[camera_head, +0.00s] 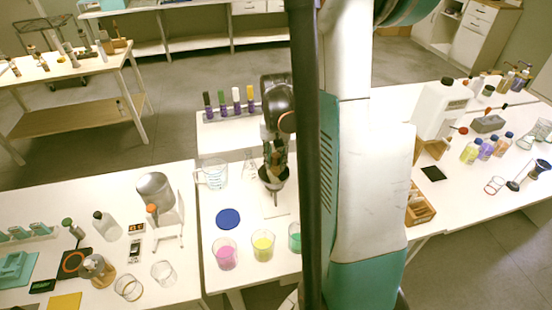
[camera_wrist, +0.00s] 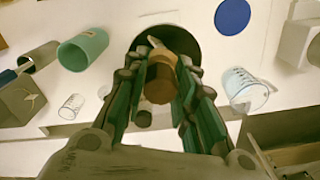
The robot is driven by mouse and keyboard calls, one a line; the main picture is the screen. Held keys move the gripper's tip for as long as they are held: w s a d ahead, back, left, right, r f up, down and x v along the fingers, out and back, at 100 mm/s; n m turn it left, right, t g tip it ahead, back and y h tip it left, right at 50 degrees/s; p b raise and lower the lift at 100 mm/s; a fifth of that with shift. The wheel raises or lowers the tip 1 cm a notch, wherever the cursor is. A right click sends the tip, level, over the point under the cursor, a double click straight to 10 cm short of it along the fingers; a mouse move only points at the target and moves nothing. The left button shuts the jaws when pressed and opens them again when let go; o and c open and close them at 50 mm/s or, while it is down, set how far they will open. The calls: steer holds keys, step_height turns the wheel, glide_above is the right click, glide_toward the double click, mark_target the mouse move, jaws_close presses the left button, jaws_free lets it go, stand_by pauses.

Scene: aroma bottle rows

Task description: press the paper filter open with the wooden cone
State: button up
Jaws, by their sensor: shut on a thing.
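My gripper (camera_head: 274,160) points down over the dark funnel (camera_head: 272,180) on the middle table. In the wrist view, my gripper (camera_wrist: 158,72) is shut on the brown wooden cone (camera_wrist: 159,84), which sits between the green-lined fingers. The cone's tip is at or inside the dark round funnel (camera_wrist: 188,42); I cannot tell how deep. A small pale sliver (camera_wrist: 154,42) beside the cone may be the paper filter. Most of the filter is hidden or cannot be made out.
A glass beaker (camera_head: 213,173) stands left of the funnel, with a blue disc (camera_head: 228,219) in front. Beakers of pink (camera_head: 225,254) and yellow (camera_head: 263,245) liquid are near the front edge. Several capped bottles (camera_head: 236,99) stand in a row behind my gripper.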

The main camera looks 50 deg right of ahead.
steer(key=shift+f+b, duration=0.3)
steer(key=shift+f, duration=0.1)
steer(key=shift+r, duration=0.1)
stand_by(0.6)
steer(key=shift+r+p, duration=3)
steer(key=shift+r, duration=1.45)
steer(key=w+a+f+n+b, duration=0.3)
steer(key=a+f+b, duration=0.1)
steer(key=a+f, duration=0.3)
steer(key=w+a+f+n+b, duration=0.3)
steer(key=a+f+n+b, duration=0.1)
steer(key=a, duration=0.7)
steer(key=w+a+f+n+b, duration=0.3)
steer(key=w+a+f+b, duration=0.1)
steer(key=a+f, duration=0.5)
steer(key=shift+f+n+b, duration=0.3)
steer(key=shift+n+b, duration=0.1)
steer(key=shift+b, duration=0.4)
steer(key=shift+r, duration=0.1)
